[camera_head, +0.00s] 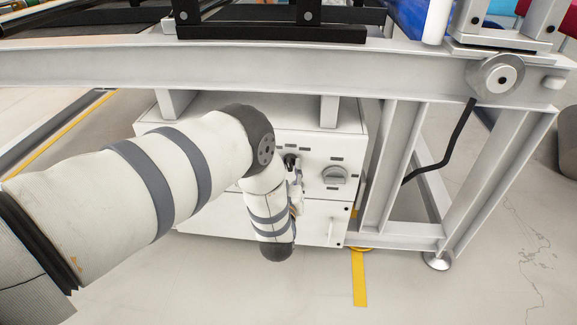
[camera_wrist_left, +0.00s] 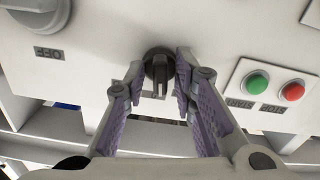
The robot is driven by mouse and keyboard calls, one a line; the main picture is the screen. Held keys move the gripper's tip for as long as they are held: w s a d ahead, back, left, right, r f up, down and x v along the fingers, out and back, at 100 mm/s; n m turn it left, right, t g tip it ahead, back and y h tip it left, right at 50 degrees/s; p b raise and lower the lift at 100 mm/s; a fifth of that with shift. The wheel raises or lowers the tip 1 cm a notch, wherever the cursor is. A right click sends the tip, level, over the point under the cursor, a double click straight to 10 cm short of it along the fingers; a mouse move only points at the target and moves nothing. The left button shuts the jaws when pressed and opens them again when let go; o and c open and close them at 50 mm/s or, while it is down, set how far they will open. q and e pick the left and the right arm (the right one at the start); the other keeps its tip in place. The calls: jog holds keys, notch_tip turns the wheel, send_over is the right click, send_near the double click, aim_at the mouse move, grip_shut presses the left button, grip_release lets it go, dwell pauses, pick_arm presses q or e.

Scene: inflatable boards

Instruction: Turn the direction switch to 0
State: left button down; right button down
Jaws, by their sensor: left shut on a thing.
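A black rotary switch (camera_wrist_left: 158,66), apparently the direction switch, is on the front of a white control box (camera_head: 319,221). It also shows in the head view (camera_head: 291,159), partly covered by my left arm. My left gripper (camera_wrist_left: 160,72) has its two purple-padded fingers on either side of the black knob and is shut on it. In the head view the left gripper (camera_head: 296,178) is mostly hidden behind my wrist. The knob's handle points down toward the gripper in the wrist view. The labels by it are too small to read. My right gripper is out of view.
A larger grey knob (camera_head: 335,175) is right of the black switch. Green (camera_wrist_left: 257,82) and red (camera_wrist_left: 293,90) buttons are on the same panel. A white steel frame beam (camera_head: 400,70) runs above the box, with legs and a black cable at right.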

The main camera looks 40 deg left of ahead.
pick_arm(q)
jog(key=shift+m, duration=1)
jog(key=c, duration=1.7)
grip_release()
jog(key=shift+o, duration=0.2)
jog(key=v, duration=1.2)
jog(key=shift+f, duration=0.15)
